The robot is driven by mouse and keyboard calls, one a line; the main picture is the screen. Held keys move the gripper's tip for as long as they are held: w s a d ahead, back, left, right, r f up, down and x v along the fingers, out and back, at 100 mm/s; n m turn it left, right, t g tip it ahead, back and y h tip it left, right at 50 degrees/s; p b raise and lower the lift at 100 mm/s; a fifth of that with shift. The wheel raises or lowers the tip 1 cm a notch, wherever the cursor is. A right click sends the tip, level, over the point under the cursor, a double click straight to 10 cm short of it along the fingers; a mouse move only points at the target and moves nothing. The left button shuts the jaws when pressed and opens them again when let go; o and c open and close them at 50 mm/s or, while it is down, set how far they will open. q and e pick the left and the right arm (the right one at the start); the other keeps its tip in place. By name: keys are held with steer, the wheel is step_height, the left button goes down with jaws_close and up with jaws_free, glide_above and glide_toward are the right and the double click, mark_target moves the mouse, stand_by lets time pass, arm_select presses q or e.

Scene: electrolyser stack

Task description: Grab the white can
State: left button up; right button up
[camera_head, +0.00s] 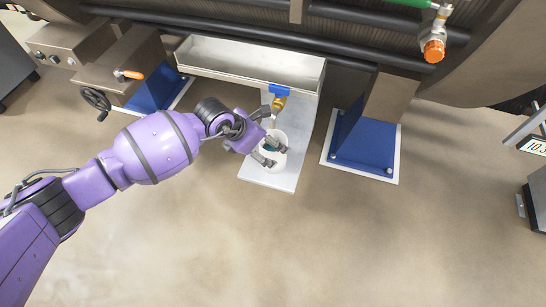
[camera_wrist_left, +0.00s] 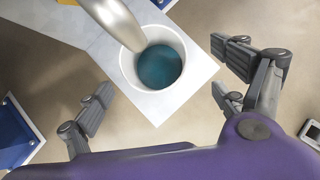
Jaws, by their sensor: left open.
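The white can (camera_head: 281,159) stands upright on a light grey plate (camera_head: 281,184) under a tap (camera_head: 279,103). In the left wrist view the can (camera_wrist_left: 127,70) is open at the top with dark teal liquid inside, and a metal spout (camera_wrist_left: 118,22) reaches over its rim. My left gripper (camera_head: 268,154) is at the can, its fingers overlapping it in the head view. In the left wrist view the gripper (camera_wrist_left: 165,97) is open, its fingers spread to either side of the can and apart from it. My right gripper is in neither view.
A metal trough (camera_head: 250,60) lies behind the can. Blue support feet (camera_head: 365,143) stand to either side. A valve with an orange handle (camera_head: 130,74) and a handwheel (camera_head: 95,98) are at the left. The floor in front is clear.

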arm_select(q)
steer(key=b+x, duration=0.1)
steer(key=x, duration=0.1)
steer(key=b+x, duration=0.1)
steer(key=x, duration=0.2)
steer(key=a+b+x, duration=0.1)
steer(key=x, duration=0.1)
steer(key=shift+w+d+f+b, duration=0.15)
steer(key=shift+w+f+b, duration=0.05)
steer(key=shift+f+b, duration=0.15)
steer(key=shift+r, duration=0.15)
steer(key=c, duration=1.7)
steer(key=shift+w+d, duration=0.1)
steer(key=shift+c, duration=1.4)
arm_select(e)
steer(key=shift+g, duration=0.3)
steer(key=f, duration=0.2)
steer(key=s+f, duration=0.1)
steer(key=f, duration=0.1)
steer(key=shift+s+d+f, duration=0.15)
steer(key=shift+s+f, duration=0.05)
arm_select(q)
steer(key=shift+r, duration=0.1)
